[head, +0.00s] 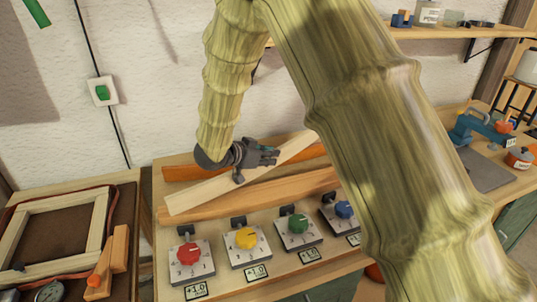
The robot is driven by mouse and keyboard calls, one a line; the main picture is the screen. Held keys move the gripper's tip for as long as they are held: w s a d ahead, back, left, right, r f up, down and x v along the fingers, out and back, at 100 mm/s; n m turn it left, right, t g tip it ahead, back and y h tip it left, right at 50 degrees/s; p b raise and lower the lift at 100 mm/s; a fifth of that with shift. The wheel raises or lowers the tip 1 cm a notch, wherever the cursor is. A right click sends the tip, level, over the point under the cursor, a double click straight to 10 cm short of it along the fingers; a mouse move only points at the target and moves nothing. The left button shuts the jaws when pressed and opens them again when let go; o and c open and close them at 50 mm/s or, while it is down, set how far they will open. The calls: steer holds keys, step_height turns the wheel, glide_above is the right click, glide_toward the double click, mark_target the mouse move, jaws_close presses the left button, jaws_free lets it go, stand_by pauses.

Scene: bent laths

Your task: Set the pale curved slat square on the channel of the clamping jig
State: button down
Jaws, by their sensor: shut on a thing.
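The pale slat (200,194) runs aslant over the clamping jig (228,222), its left end nearer the front and its right end farther back. My gripper (268,157) is shut on the slat near its middle. The jig has an orange back rail (181,172) and a light brown front rail (250,194); the slat is turned at an angle to both. The channel is mostly covered by the slat, and I cannot tell whether the slat touches the jig. My arm hides the jig's right part.
Along the jig's front are red (189,253), yellow (246,238), green (298,224) and blue (344,209) knobs. A wooden frame (50,268) lies on the left bench beside an orange-handled piece (100,270). A blue tool (480,128) stands on the right bench.

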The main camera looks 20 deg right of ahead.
steer(key=c, duration=1.4)
jaws_free()
steer(key=shift+r, duration=0.4)
steer(key=b+v, duration=0.1)
steer(key=v, duration=1.1)
steer(key=shift+r, duration=0.2)
